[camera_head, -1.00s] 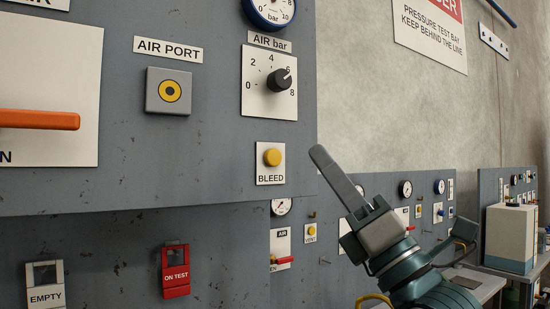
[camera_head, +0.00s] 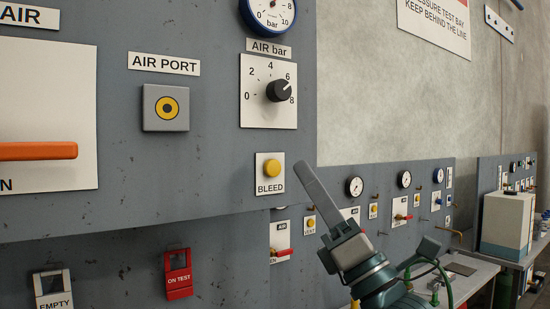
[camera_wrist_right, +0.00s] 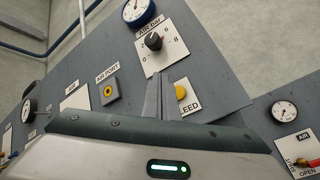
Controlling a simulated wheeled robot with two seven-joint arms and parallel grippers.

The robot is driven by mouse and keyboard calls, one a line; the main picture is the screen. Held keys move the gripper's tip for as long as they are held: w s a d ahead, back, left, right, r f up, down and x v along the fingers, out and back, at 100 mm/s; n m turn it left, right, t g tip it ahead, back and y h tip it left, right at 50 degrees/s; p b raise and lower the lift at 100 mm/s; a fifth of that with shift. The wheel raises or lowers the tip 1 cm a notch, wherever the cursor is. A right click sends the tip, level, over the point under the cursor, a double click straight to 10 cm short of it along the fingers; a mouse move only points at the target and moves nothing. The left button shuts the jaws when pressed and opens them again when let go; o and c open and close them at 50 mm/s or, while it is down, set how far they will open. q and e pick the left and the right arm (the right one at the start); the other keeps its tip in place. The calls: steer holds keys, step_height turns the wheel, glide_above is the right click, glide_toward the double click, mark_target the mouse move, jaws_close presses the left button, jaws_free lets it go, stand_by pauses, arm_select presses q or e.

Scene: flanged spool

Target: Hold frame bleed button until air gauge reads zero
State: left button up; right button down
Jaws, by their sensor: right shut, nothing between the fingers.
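The yellow bleed button (camera_head: 271,168) sits on a white BLEED plate on the grey panel. It also shows in the right wrist view (camera_wrist_right: 181,92). My right gripper (camera_head: 300,168) is shut and empty, its fingertips just right of the plate in the head view. In the right wrist view its fingertips (camera_wrist_right: 157,80) appear beside the button; I cannot tell the depth gap, and the button is not visibly covered. The blue-rimmed air gauge (camera_head: 270,14) is cut off at the top of the head view, and I cannot read its needle surely. My left gripper is not in view.
Above the button is the black AIR bar knob (camera_head: 279,91). The AIR PORT fitting (camera_head: 166,108) and an orange handle (camera_head: 38,151) are to the left. Red ON TEST (camera_head: 178,274) and white EMPTY (camera_head: 53,289) tags hang below. More gauge panels stand behind my right arm.

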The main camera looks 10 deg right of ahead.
mark_target(273, 160)
steer(key=shift+w+a+f+b, duration=0.1)
steer(key=shift+w+a+b, duration=0.15)
steer(key=shift+w, duration=0.55)
steer(key=shift+w+a+b, duration=0.1)
steer(key=shift+w+a, duration=0.25)
steer(key=shift+w, duration=0.45)
steer(key=shift+w+a+f+b, duration=0.1)
steer(key=shift+w+a+b, duration=0.15)
steer(key=shift+w, duration=0.55)
steer(key=shift+w+a+r, duration=0.1)
steer(key=shift+w+a, duration=0.3)
steer(key=shift+w, duration=0.45)
stand_by(2.8)
steer(key=shift+s+d, duration=0.3)
steer(key=shift+s, duration=0.55)
steer(key=shift+s+d+p, duration=0.2)
steer(key=shift+s+d, duration=0.1)
steer(key=shift+s, duration=0.5)
steer(key=shift+s+d+p, duration=0.15)
steer(key=shift+s+d, duration=0.15)
steer(key=shift+s, duration=0.45)
steer(key=shift+s+d+p, duration=0.2)
steer(key=shift+s+d, duration=0.1)
steer(key=shift+s, duration=0.5)
